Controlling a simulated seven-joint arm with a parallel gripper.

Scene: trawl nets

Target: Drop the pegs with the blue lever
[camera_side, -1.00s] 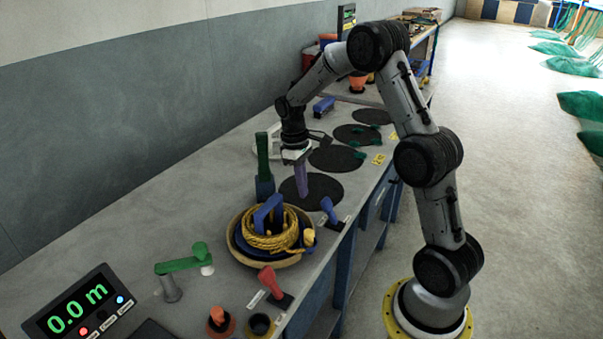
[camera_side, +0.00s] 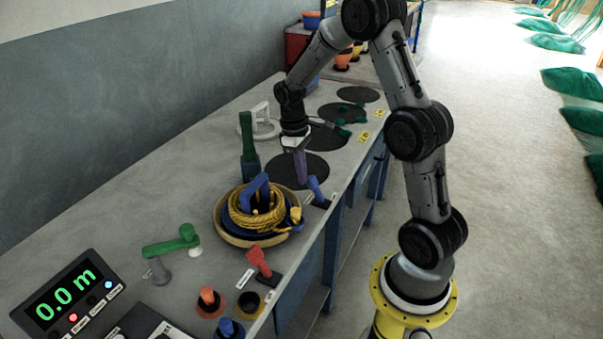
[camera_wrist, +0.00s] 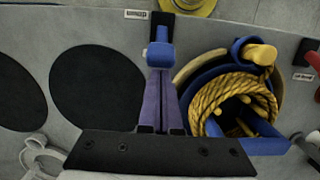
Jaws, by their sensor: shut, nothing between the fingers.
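The blue lever (camera_side: 316,190) stands at the bench's front edge, right of the rope drum; it also shows top centre in the wrist view (camera_wrist: 160,54). My gripper (camera_side: 302,181) has its purple fingers shut and empty, pointing down just left of the lever in the side view. In the wrist view my fingertips (camera_wrist: 159,72) reach the lever's near end; I cannot tell whether they touch. Yellow pegs (camera_wrist: 232,127) show inside the yellow rope coil (camera_wrist: 208,97), partly hidden by rope and a blue arm. The coil also shows in the side view (camera_side: 243,216).
A red lever (camera_side: 258,262) and a green crank (camera_side: 172,245) stand nearer the camera. A display (camera_side: 62,296) reads 0.0 m. A green post (camera_side: 247,135) rises behind the drum. Black round mats (camera_side: 296,171) lie along the bench.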

